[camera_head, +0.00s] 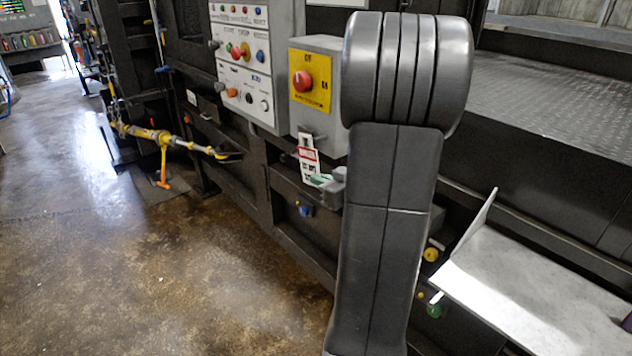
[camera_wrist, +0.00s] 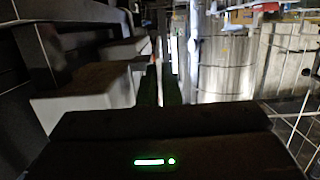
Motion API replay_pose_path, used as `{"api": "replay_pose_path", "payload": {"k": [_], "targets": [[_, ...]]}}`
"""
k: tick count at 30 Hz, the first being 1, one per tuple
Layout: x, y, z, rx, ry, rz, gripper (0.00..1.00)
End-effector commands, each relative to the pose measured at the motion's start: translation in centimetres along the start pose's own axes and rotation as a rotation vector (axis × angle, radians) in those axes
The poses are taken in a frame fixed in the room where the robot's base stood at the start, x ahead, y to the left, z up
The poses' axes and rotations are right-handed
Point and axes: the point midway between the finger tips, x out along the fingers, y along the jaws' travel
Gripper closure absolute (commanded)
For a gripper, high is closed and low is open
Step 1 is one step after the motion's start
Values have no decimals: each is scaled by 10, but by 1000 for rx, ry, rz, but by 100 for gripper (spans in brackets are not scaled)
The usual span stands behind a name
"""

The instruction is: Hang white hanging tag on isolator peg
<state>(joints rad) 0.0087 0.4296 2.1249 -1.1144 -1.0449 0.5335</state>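The white hanging tag (camera_head: 309,158), with a red band and dark print, stands upright just below the grey isolator box (camera_head: 318,108). The box has a red knob on a yellow plate. My gripper (camera_head: 323,180) is at the tag's lower end and appears shut on it, with greenish finger pads against it. The tag's top is close to the box's underside. In the wrist view, a narrow pale strip (camera_wrist: 174,54) beyond the fingers may be the tag edge-on.
A control panel (camera_head: 243,60) with coloured buttons is left of the isolator box. A yellow strut-like tool (camera_head: 175,140) juts out at the left. A pale metal shelf (camera_head: 540,290) is at the lower right. The floor (camera_head: 150,260) at left is clear.

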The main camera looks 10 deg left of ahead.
Motion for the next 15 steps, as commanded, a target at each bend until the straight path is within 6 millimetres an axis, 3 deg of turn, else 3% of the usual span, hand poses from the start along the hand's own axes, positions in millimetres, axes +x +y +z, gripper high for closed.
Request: {"api": "replay_pose_path", "payload": {"k": [15], "targets": [[0, 32, 3, 0, 0, 1, 100]]}}
